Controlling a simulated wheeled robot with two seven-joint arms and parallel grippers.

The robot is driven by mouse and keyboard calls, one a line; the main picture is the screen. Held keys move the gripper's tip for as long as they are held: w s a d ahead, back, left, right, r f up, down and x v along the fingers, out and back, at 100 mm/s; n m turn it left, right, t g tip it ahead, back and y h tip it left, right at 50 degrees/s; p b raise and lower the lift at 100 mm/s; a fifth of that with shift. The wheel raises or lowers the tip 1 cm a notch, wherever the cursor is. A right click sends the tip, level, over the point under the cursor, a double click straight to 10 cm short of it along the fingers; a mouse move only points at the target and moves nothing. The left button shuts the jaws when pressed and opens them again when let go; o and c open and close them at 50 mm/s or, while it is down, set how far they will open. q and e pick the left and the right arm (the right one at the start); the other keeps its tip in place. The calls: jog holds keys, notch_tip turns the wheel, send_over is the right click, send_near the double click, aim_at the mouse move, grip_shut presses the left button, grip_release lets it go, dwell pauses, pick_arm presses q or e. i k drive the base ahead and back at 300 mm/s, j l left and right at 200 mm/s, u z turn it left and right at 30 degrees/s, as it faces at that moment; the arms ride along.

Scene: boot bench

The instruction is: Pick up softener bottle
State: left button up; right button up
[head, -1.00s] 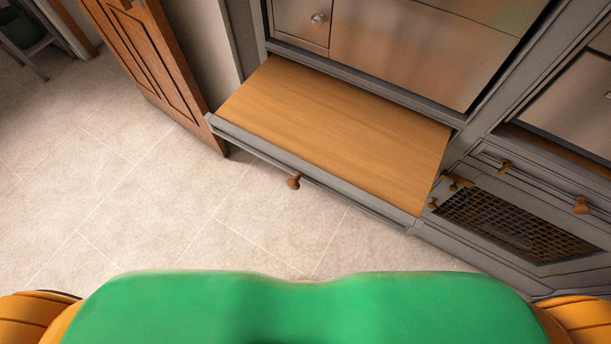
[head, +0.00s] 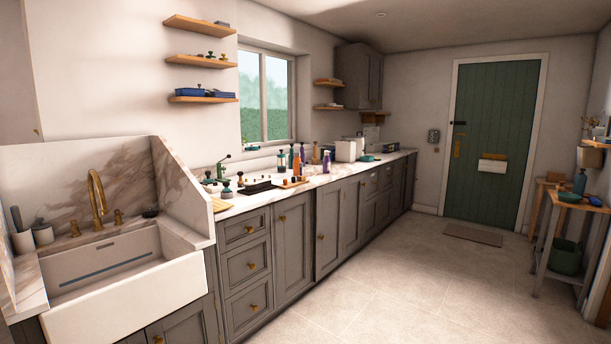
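Several bottles stand in a group on the marble counter by the window, among them a purple bottle (head: 326,164) and an orange one (head: 291,159). A blue-green bottle (head: 579,182) stands on a small wooden-topped table at the far right. I cannot tell which of these is the softener bottle, as they are small and far off. Neither of my grippers is in view.
A white sink (head: 130,290) with a brass tap (head: 97,195) is at the near left. Grey cabinets (head: 293,246) line the wall below the counter. The tiled floor (head: 410,285) is open toward the green door (head: 495,140) and its mat (head: 473,236).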

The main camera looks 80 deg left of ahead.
aim_at(326, 159)
jog(key=u, duration=2.3)
jog(key=i+z, duration=0.4)
jog(key=i, duration=3.35)
jog(key=i+l, duration=0.15)
jog(key=i, duration=0.7)
